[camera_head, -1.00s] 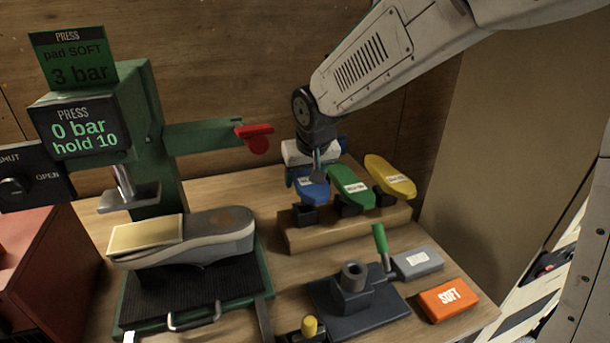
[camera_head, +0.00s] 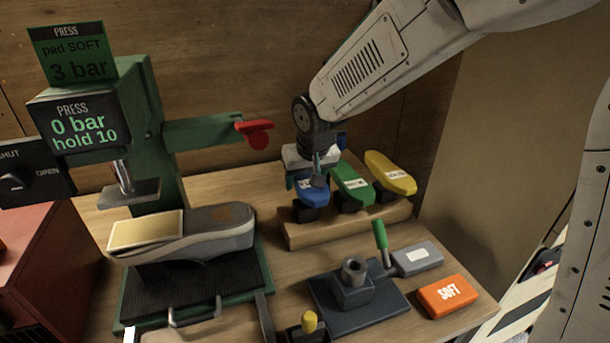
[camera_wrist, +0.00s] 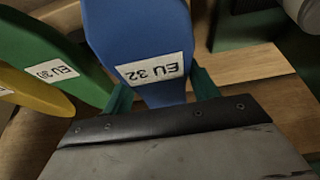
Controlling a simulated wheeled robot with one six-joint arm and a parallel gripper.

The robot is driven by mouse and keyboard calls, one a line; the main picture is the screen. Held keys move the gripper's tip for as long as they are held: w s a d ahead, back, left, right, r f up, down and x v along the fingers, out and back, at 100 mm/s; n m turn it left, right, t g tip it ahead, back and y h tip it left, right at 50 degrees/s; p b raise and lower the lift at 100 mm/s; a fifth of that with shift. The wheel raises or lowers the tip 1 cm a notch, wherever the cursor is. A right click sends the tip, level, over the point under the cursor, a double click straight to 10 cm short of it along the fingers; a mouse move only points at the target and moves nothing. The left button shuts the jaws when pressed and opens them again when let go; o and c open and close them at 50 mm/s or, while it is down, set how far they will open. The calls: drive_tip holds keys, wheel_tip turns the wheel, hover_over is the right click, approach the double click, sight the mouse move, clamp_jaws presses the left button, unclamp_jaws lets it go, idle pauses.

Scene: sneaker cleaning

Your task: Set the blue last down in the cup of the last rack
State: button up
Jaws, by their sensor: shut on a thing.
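The blue last (camera_head: 311,191) is at the left end of the wooden last rack (camera_head: 305,236). In the wrist view it shows a white "EU 32" label (camera_wrist: 153,69). My gripper (camera_head: 315,177) is shut on the blue last, with a green finger on each side in the wrist view (camera_wrist: 165,95). The blue last sits low at a dark cup (camera_head: 304,213) on the rack. I cannot tell whether it is fully seated or just above the cup. The green last (camera_head: 352,186) and yellow last (camera_head: 390,175) stand to its right on the rack.
The green press (camera_head: 150,130) with a sneaker (camera_head: 218,228) under it stands at the left. Its red-ended arm (camera_head: 255,131) reaches close to my gripper. A dark stand with a post (camera_head: 352,280), a grey block (camera_head: 417,260) and an orange SOFT block (camera_head: 447,296) lie in front.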

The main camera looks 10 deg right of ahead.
sight(322, 193)
drive_tip(key=shift+f, duration=1.45)
drive_tip(key=o, duration=1)
drive_tip(key=v, duration=0.8)
drive_tip(key=shift+n+g+h, duration=0.3)
drive_tip(key=shift+g+h, duration=0.1)
drive_tip(key=shift+g, duration=0.5)
drive_tip(key=s, duration=0.1)
drive_tip(key=s+d+f, duration=0.1)
drive_tip(key=s, duration=0.1)
drive_tip(key=s+d+f, duration=0.1)
drive_tip(key=shift+s, duration=0.25)
drive_tip(key=s+d+r+m, duration=0.1)
drive_tip(key=s+d+r, duration=0.1)
drive_tip(key=s+d, duration=0.3)
drive_tip(key=s+d+r+m, duration=0.1)
drive_tip(key=s+d, duration=0.4)
drive_tip(key=s, duration=0.6)
drive_tip(key=s+d+r+m+g, duration=0.1)
drive_tip(key=s+d+r, duration=0.2)
drive_tip(key=s+d, duration=0.2)
drive_tip(key=shift+s+d+r, duration=0.1)
drive_tip(key=shift+s+r, duration=0.05)
drive_tip(key=shift+s, duration=0.8)
drive_tip(key=shift+s+d+r, duration=0.1)
drive_tip(key=shift+s, duration=0.85)
